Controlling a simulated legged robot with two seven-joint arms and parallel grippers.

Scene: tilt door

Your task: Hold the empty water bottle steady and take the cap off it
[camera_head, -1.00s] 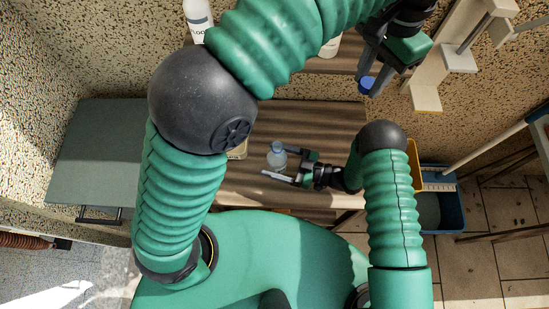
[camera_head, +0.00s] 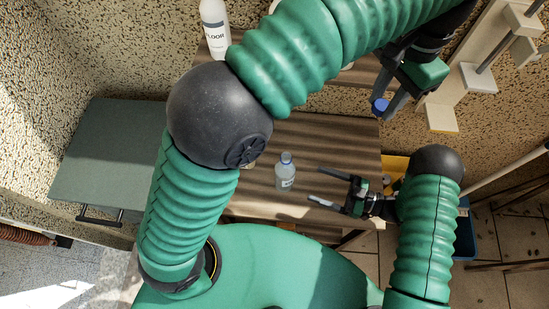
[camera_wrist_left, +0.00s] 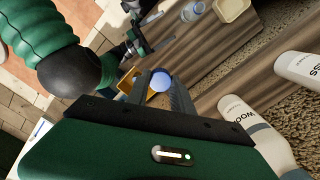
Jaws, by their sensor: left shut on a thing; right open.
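The clear water bottle (camera_head: 285,178) stands upright on the brown wooden table in the head view. It also shows at the top of the left wrist view (camera_wrist_left: 194,11). My left gripper (camera_head: 382,113) is high at the right and shut on a small blue cap (camera_head: 380,104). The cap shows between its fingers in the left wrist view (camera_wrist_left: 160,82), well apart from the bottle. My right gripper (camera_head: 316,184) is open and empty, just to the right of the bottle, with a gap between its fingertips and the bottle.
The wooden table (camera_head: 330,140) has clear room right of the bottle. A white bottle (camera_head: 214,30) stands on a back shelf. Two white bottles show in the left wrist view, one labelled Wood (camera_wrist_left: 240,112). A grey-green cabinet (camera_head: 110,150) is at the left.

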